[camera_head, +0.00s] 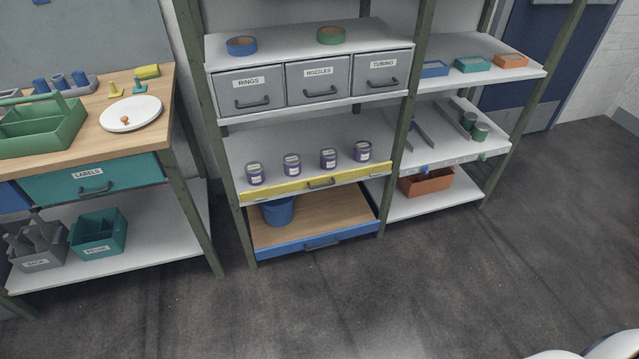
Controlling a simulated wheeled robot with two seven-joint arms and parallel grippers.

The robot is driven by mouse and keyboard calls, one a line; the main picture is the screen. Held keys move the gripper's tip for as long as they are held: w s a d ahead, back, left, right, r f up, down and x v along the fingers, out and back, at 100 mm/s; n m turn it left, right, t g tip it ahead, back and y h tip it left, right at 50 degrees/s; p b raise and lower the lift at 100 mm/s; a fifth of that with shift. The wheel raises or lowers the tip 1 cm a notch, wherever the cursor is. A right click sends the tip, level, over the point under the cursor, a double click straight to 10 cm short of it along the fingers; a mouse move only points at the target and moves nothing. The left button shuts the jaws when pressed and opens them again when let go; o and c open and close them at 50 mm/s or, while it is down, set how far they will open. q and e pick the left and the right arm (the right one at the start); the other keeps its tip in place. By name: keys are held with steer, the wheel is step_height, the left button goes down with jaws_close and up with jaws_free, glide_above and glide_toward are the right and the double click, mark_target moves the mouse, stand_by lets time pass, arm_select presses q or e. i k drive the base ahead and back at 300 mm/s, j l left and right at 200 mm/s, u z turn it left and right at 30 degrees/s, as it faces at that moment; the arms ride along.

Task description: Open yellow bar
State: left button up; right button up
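The yellow bar (290,190) runs along the front edge of the middle shelf (262,143) of the central rack. The bar lies across the shelf front, above a wooden-topped lower level. Neither of my grippers can be made out; only white rounded shapes show at the bottom right corner, and I cannot tell what they are.
Below the bar, a blue bucket (278,211) stands on a wooden board with a blue front (300,246). Grey drawers (318,80) are above. A workbench (165,95) is at the left, and more shelves with an orange bin (426,182) are at the right. The dark floor (330,300) in front is clear.

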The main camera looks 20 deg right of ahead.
mark_target(318, 182)
steer(key=i+l+z, duration=0.15)
steer(key=i+l, duration=0.25)
steer(key=i+l+z, duration=0.2)
steer(key=i+l, duration=0.15)
steer(key=i, duration=0.15)
